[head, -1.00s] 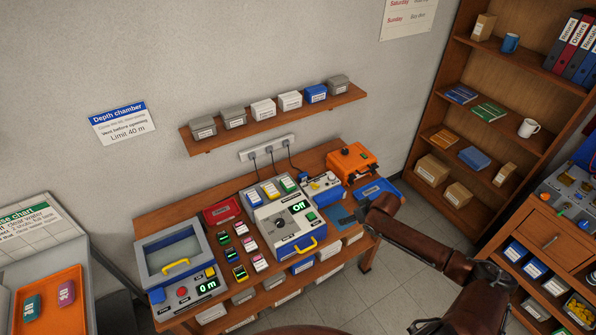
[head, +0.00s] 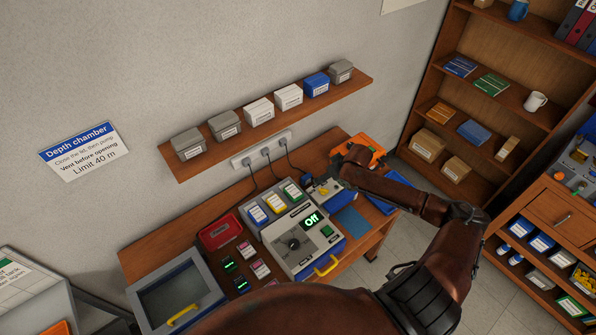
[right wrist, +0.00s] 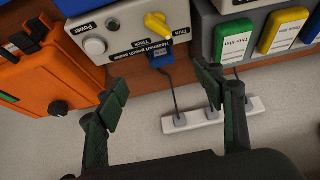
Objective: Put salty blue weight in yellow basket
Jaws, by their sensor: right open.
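I cannot pick out a salty blue weight or a yellow basket for certain. Small dark blocks with green displays (head: 229,264) and pink-white blocks (head: 245,249) lie on the bench; their lettering is too small to read. My right gripper (head: 345,162) is over the back right of the bench, by the orange case (head: 362,146). My left gripper is not in view.
A grey tester (head: 300,245) reading "Off" and a lidded depth chamber (head: 180,293) stand on the bench (head: 150,255). A power strip (head: 262,149) with cables is on the wall below a shelf of boxes (head: 265,122). Shelving (head: 500,120) stands right.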

